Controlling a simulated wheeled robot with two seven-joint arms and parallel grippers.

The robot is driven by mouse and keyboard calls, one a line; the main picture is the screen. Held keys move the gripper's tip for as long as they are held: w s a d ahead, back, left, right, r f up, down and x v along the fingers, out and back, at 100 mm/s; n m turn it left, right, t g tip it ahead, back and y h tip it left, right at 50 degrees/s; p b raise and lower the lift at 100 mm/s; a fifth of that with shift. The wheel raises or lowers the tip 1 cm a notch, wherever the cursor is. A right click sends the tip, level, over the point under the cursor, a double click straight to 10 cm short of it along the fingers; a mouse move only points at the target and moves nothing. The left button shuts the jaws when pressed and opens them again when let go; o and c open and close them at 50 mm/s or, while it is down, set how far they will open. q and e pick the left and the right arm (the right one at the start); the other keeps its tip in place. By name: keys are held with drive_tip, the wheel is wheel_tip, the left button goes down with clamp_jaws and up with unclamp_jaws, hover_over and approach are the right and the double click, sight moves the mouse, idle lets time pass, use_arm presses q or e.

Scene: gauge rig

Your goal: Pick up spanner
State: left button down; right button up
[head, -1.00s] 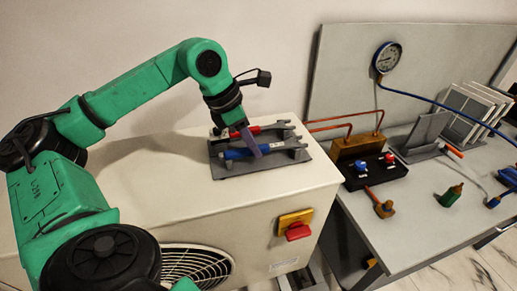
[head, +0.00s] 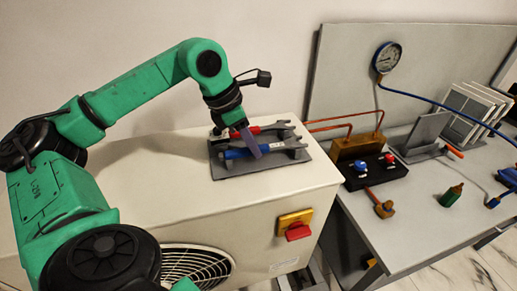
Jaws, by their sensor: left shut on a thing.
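Two spanners lie side by side on a grey holder (head: 230,170) on top of the cream unit. The far spanner (head: 272,127) has a red handle. The near spanner (head: 236,153) has a blue handle, and its grey open end points right. My left gripper (head: 256,151) reaches down from above, and its purplish finger crosses in front of the blue-handled spanner at the handle's right end. It is shut on this spanner, which still sits at the holder. The far finger is hidden. My right gripper is not in view.
The cream unit (head: 150,170) has a red switch on a yellow plate (head: 296,226) on its front.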

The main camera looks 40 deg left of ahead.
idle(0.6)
use_arm(q)
drive_tip(key=shift+r+p, duration=0.5)
drive_tip(key=shift+p, duration=0.05)
wheel_tip(320, 180, up, 20)
drive_tip(key=p, duration=0.7)
drive_tip(key=shift+f, duration=0.25)
drive_tip(key=c, duration=1.5)
unclamp_jaws()
clamp_jaws()
